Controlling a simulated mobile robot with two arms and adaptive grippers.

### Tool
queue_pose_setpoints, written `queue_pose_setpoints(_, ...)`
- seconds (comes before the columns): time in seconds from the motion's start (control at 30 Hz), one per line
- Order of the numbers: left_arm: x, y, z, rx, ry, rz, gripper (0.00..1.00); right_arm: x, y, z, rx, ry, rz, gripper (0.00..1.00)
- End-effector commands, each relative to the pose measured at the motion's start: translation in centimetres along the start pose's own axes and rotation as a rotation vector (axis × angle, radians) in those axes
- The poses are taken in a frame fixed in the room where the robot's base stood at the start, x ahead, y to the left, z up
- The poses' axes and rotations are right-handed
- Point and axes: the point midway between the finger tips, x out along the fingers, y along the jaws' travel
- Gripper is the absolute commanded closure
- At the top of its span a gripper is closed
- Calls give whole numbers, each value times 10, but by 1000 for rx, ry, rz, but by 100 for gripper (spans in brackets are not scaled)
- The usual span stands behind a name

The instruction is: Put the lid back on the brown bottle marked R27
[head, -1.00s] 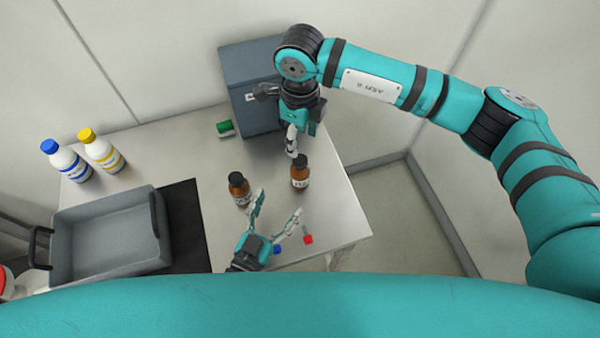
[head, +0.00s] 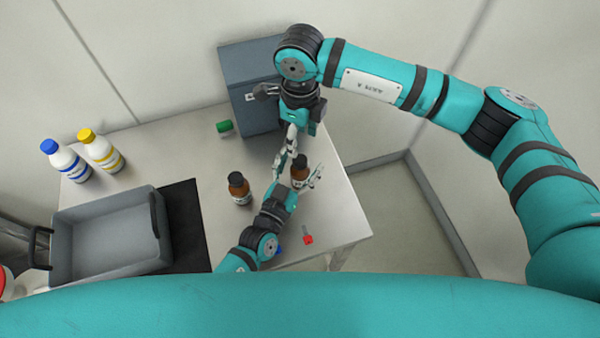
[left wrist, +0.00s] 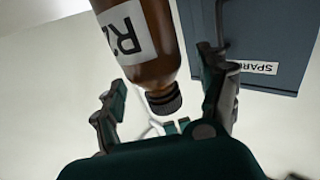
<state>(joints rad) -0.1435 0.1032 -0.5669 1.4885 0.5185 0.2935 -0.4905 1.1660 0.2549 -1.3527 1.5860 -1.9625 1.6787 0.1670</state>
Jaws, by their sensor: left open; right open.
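Two brown bottles with dark tops stand upright on the table in the head view, a left one (head: 239,188) and a right one (head: 301,168). In the left wrist view a brown bottle (left wrist: 155,62) shows a white label reading "R2", cut off after that, and a dark ribbed cap-like top. My left gripper (head: 300,174) is open at the right bottle, one finger on each side; its fingers (left wrist: 164,88) also flank the bottle's top in the wrist view. I cannot tell if they touch. My right gripper (head: 290,143) is open just behind that bottle. I see no loose dark lid.
A grey box (head: 237,72) stands at the back, its label (left wrist: 252,67) partly readable. A green item (head: 225,127) lies beside it. Two white bottles (head: 66,160) (head: 101,150) and a grey tray (head: 105,199) are at left. A small red item (head: 308,239) lies near the front.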

Motion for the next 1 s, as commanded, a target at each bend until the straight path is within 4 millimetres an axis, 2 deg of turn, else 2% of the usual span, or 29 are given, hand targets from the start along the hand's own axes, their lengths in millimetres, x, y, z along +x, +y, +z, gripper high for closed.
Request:
queue_pose_setpoints(0.1, 0, 0, 0, 0, 0, 0, 25, 0, 0, 0, 0, 0, 0, 48)
queue_pose_setpoints(0.67, 0, 0, 0, 0, 0, 0, 98, 0, 0, 0, 0, 0, 0, 48)
queue_pose_setpoints(1.0, 0, 0, 0, 0, 0, 0, 100, 0, 4, 3, -4, -15, 16, 48)
